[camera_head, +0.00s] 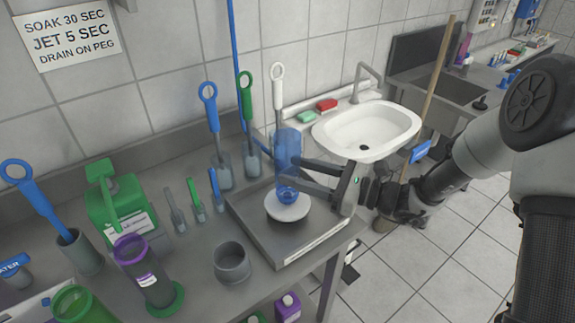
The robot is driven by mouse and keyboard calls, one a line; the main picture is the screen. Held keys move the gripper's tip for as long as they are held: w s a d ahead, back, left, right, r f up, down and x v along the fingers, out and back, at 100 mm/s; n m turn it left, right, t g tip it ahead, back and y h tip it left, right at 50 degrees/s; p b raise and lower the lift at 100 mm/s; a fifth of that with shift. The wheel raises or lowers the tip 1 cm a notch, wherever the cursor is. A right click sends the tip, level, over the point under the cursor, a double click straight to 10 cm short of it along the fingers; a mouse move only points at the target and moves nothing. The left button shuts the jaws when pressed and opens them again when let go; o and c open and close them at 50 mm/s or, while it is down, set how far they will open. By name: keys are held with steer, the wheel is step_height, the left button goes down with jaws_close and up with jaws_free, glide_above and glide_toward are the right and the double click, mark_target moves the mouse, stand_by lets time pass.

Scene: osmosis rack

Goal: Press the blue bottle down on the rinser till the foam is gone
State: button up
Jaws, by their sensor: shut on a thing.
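A translucent blue bottle (287,147) stands upright over the rinser in the camera_head view. The rinser shows as a round white disc (287,207) on a grey metal tray (262,238). My gripper (292,172) comes in from the right and is shut on the blue bottle, with its fingers around the bottle's lower half. The bottle's narrow end points down at the disc. I cannot tell whether it touches the disc. No foam can be made out in the bottle at this size.
Blue, green and white-handled brushes (209,115) stand behind the tray. A grey cup (232,262), a purple-rimmed cylinder (145,272) and a green container (120,212) stand to the left. A white sink (366,133) is behind right. A wall sign (66,32) reads "SOAK 30 SEC, JET 5 SEC, DRAIN ON PEG".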

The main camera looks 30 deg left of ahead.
mark_target(300, 150)
steer(key=shift+r+p, duration=1.1)
steer(key=shift+r, duration=0.65)
steer(key=shift+r+p, duration=1.2)
steer(key=shift+r, duration=0.3)
